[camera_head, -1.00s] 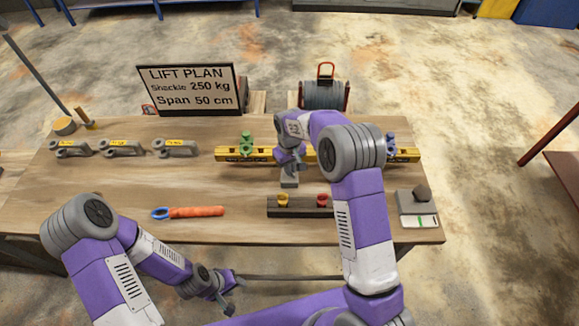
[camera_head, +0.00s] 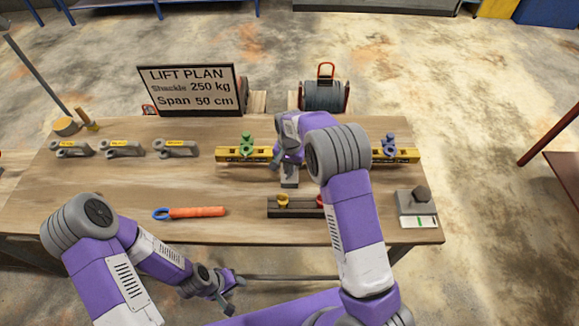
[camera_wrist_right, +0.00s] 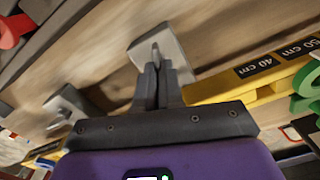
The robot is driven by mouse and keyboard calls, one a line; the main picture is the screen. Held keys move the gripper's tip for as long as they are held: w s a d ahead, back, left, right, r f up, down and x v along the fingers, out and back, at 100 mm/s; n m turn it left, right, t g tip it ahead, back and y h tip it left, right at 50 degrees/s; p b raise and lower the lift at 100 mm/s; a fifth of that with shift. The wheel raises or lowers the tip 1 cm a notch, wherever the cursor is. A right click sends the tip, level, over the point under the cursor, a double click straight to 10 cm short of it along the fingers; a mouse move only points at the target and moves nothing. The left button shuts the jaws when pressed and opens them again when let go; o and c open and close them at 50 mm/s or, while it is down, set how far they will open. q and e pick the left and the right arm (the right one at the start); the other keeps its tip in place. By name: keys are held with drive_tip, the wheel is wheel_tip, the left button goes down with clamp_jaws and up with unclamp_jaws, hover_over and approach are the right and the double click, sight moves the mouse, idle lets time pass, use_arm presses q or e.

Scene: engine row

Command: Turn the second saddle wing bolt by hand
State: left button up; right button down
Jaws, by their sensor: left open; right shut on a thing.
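My right gripper (camera_wrist_right: 155,78) is shut on a small wing bolt (camera_wrist_right: 156,52) at a grey saddle block (camera_wrist_right: 178,62). In the head view this saddle block (camera_head: 290,182) is in front of the yellow beam (camera_head: 230,159), below my right wrist, which hides the bolt there. The beam also shows in the right wrist view (camera_wrist_right: 225,86), with 40 cm and 50 cm marks. A second grey block (camera_wrist_right: 63,100) is blurred at the left of the wrist view; my arm hides it in the head view. My left gripper (camera_head: 230,290) is open and empty before the table's front edge.
Green (camera_head: 247,143) and blue (camera_head: 390,143) fittings stand on the beam. A dark rack (camera_head: 285,212) holds yellow and red pieces nearer me. Grey shackles (camera_head: 175,149) and an orange-handled tool (camera_head: 197,212) lie left. The lift plan sign (camera_head: 190,90) stands behind.

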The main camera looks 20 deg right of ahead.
drive_tip(key=m, duration=0.3)
drive_tip(key=shift+w+r+m+p, duration=0.15)
drive_tip(key=shift+r+m+p, duration=0.05)
drive_tip(key=shift+m+p, duration=0.2)
drive_tip(key=m, duration=0.3)
drive_tip(key=shift+m+p, duration=0.3)
drive_tip(key=shift+p, duration=0.1)
drive_tip(key=m+p, duration=0.2)
drive_tip(key=m, duration=0.4)
drive_tip(key=shift+w+r+m, duration=0.1)
drive_tip(key=shift+m, duration=0.2)
drive_tip(key=c, duration=1.3)
unclamp_jaws()
drive_tip(key=shift+o, duration=0.2)
